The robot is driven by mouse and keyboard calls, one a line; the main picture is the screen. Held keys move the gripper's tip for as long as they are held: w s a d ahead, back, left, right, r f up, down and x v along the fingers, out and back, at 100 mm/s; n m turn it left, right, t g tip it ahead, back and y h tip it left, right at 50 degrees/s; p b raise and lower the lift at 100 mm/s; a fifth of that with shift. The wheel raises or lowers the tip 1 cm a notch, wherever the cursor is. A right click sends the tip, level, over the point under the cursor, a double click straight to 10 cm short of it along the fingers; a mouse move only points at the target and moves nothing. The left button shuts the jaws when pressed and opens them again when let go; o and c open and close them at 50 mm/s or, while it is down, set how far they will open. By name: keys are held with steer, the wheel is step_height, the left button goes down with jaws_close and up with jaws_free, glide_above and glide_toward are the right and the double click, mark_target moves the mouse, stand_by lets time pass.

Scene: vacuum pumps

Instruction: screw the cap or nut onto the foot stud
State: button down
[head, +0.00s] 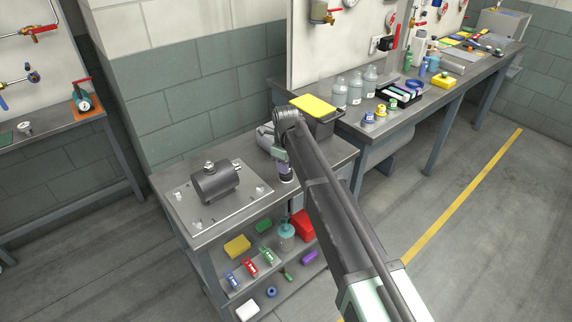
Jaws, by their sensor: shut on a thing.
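A dark grey cylindrical pump (215,184) lies on a pale metal plate (232,208) on the near bench. Small pale feet or studs stand at the plate's corners, one at the front (197,223) and one at the right (260,189). They are too small to show any thread. My arm reaches in from the lower right and bends down over the bench. My gripper (286,178) is low over the bench, to the right of the plate and apart from it. It is shut on a small part, the cap or nut, too small and partly hidden to make out.
A dark bin with a yellow lid (314,105) stands behind my wrist. Bottles (355,88) and a black tray (400,95) are on the long bench behind. A lower shelf (275,268) holds several coloured items. The bench between plate and gripper looks clear.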

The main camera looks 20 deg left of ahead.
steer(key=m, duration=0.6)
steer(key=shift+m, duration=0.4)
steer(key=c, duration=0.8)
jaws_free()
